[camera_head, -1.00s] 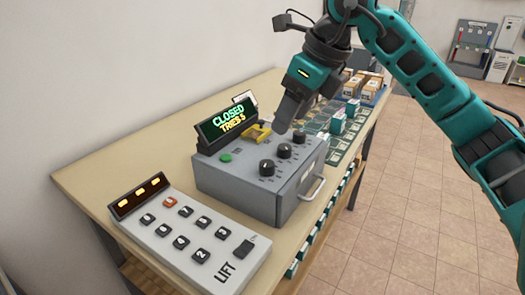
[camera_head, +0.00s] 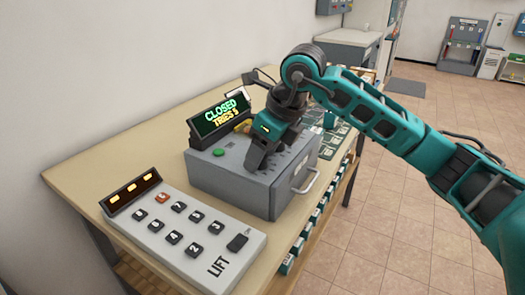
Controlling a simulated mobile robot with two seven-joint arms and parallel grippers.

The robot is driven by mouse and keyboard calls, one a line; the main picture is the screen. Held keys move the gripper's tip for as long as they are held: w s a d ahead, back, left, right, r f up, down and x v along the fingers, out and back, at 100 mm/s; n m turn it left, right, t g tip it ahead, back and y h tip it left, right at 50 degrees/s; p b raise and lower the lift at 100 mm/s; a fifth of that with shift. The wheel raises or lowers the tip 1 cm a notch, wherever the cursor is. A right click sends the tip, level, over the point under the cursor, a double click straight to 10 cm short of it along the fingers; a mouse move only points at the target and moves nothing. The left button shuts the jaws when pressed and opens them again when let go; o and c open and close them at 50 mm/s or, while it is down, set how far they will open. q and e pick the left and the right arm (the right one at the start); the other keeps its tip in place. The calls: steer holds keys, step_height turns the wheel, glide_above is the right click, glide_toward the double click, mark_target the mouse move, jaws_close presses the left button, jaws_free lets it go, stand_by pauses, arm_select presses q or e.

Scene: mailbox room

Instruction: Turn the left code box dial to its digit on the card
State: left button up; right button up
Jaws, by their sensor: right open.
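The grey code box (camera_head: 225,178) stands on the wooden table, with a lit display (camera_head: 220,117) reading "CLOSED" and "TRIES 5". My right gripper (camera_head: 257,161) is open and points down over the top of the box, where the leftmost dial sits. The gripper and arm hide all the dials, so I cannot tell whether the fingers are around or touching one, nor what it points to. A white card-like piece (camera_head: 237,93) shows partly behind the display; no digits can be read on it. My left gripper is not in view.
A green button (camera_head: 218,152) is on the box top and a handle (camera_head: 305,180) on its right side. A white LIFT keypad (camera_head: 187,229) lies in front on the table (camera_head: 90,172). A yellow part (camera_head: 243,127) sits behind my gripper. Tiled floor is clear at right.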

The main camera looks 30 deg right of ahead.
steer(key=shift+c, duration=0.3)
steer(key=c, duration=1)
steer(key=shift+o, duration=0.2)
steer(key=n+y, duration=0.1)
steer(key=n, duration=0.2)
steer(key=shift+w+d+g, duration=0.1)
steer(key=shift+g, duration=0.3)
steer(key=n+g+y, duration=0.1)
steer(key=n, duration=0.2)
steer(key=shift+n, duration=0.4)
steer(key=shift+w+d+n, duration=0.1)
steer(key=shift+n, duration=0.3)
steer(key=shift+g, duration=0.3)
